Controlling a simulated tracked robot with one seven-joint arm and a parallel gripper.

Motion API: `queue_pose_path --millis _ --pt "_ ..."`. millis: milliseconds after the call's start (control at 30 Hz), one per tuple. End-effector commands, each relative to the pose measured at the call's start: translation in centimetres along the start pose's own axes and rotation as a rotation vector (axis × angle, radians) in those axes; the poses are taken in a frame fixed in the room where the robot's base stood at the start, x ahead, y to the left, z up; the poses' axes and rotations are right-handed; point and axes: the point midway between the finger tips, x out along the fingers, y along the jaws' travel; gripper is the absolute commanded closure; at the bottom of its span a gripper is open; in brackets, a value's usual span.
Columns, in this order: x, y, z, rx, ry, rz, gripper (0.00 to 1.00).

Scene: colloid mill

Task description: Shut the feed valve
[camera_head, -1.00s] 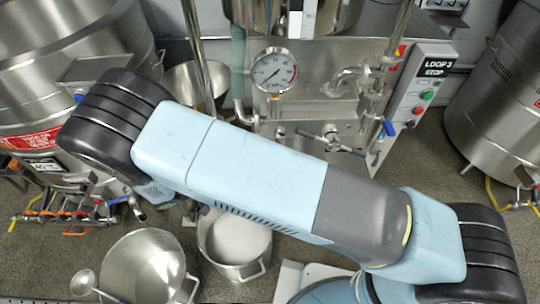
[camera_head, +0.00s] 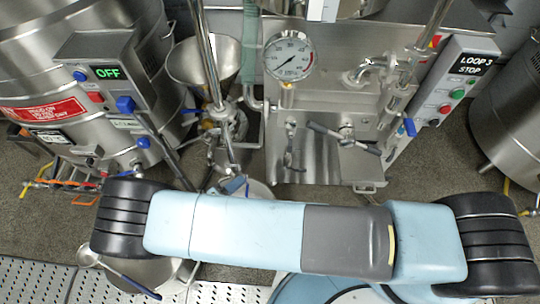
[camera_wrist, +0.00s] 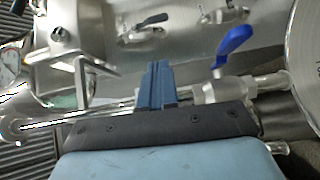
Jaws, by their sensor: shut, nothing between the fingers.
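In the wrist view, the blue fingers of my gripper (camera_wrist: 158,84) are together, with nothing between them. A valve with a blue lever (camera_wrist: 234,46) stands up from a steel pipe fitting just right of the fingertips, apart from them. In the head view, a blue lever (camera_head: 410,127) shows on the pipework right of the steel panel, and another blue handle (camera_head: 125,104) sits by the left tank. I cannot tell which of these is the feed valve. In the head view, I cannot make out my fingertips for certain.
A steel machine panel (camera_head: 320,165) with a gauge (camera_head: 290,56) and T-handles (camera_head: 340,135) stands ahead. A funnel (camera_head: 205,62) and upright pipes are left of it. The left tank (camera_head: 40,70) has a display reading OFF (camera_head: 107,73). A pot (camera_head: 135,272) stands low left.

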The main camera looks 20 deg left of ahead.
Motion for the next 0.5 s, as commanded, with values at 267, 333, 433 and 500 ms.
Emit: queue_pose_path --millis 267,333,433,500 --pt "3.1 0.1 0.0 -0.001 -0.001 0.002 1.00" --pt "4.4 0.1 0.0 -0.001 -0.002 0.002 1.00" --pt "6.1 0.1 0.0 -0.001 -0.001 0.002 1.00" --pt "7.3 0.0 0.0 -0.001 -0.001 0.001 1.00"
